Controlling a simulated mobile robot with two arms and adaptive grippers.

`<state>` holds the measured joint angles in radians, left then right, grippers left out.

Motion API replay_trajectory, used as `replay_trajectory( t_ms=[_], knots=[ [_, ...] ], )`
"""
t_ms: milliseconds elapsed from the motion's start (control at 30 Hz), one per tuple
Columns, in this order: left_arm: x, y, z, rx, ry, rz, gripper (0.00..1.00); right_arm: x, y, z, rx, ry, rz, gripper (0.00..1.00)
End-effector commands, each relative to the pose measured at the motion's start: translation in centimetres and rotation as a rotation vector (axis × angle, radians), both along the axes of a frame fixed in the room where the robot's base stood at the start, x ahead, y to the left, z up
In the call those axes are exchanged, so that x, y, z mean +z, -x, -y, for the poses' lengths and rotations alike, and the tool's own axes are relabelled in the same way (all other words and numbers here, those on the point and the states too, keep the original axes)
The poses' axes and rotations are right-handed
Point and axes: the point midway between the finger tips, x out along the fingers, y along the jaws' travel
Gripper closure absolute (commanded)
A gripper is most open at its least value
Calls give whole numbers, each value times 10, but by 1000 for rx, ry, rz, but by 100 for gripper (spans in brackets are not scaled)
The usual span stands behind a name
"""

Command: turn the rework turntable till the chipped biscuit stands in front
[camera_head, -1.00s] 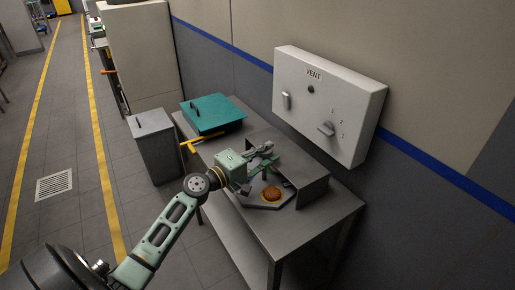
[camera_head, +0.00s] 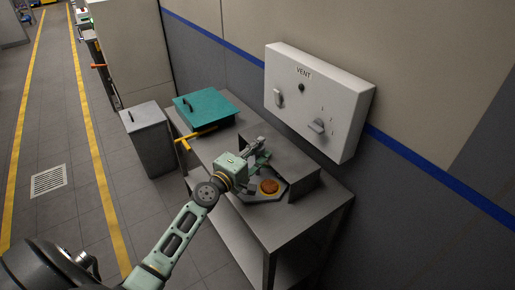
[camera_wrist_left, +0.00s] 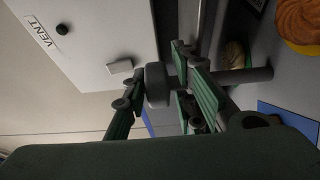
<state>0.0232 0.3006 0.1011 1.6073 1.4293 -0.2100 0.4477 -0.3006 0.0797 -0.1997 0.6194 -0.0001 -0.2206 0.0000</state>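The rework turntable is a grey angular plate (camera_head: 247,198) on the steel table, partly under a grey hood. A round brown biscuit (camera_head: 269,187) rests at its front on a yellow-orange spot. It also shows at the top right of the left wrist view (camera_wrist_left: 300,22); I cannot make out a chip. Another brownish piece (camera_wrist_left: 233,56) is partly hidden there. My left gripper (camera_head: 262,153) is over the turntable's back left. In the wrist view, its green fingers (camera_wrist_left: 160,92) straddle the dark end of a grey bar (camera_wrist_left: 157,85); whether they grip it is unclear. My right gripper is out of view.
The grey hood (camera_head: 297,172) stands close right of the gripper. A teal lidded box (camera_head: 207,107) and a yellow handle (camera_head: 196,138) are at the table's back left. A grey bin (camera_head: 148,135) stands left. The VENT panel (camera_head: 318,95) hangs on the wall.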

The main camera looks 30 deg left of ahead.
Motion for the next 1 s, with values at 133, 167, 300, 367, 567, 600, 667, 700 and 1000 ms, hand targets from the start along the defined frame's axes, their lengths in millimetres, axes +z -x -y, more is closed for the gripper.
replay_trajectory(
  t_ms=[133, 167, 300, 367, 567, 600, 667, 700, 1000],
  knots=[
    [1, 1, 0, 0, 0, 1, 75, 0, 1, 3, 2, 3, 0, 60],
    [1, 3, -1, 0, 0, 1, 75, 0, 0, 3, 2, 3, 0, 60],
    [0, 19, -2, 0, -1, 0, 75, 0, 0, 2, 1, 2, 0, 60],
    [0, 30, -4, 0, -2, -1, 75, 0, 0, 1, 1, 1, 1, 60],
    [-1, 72, -8, 0, 0, -3, 75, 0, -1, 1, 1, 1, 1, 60],
    [-1, 79, -8, 0, 1, -2, 75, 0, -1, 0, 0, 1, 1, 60],
    [-1, 90, -10, 1, 2, -2, 75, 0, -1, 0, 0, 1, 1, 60],
    [-1, 96, -10, 1, 2, -2, 75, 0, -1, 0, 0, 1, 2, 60],
    [0, 120, -12, 0, 2, 1, 75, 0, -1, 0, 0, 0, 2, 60]
  ],
)
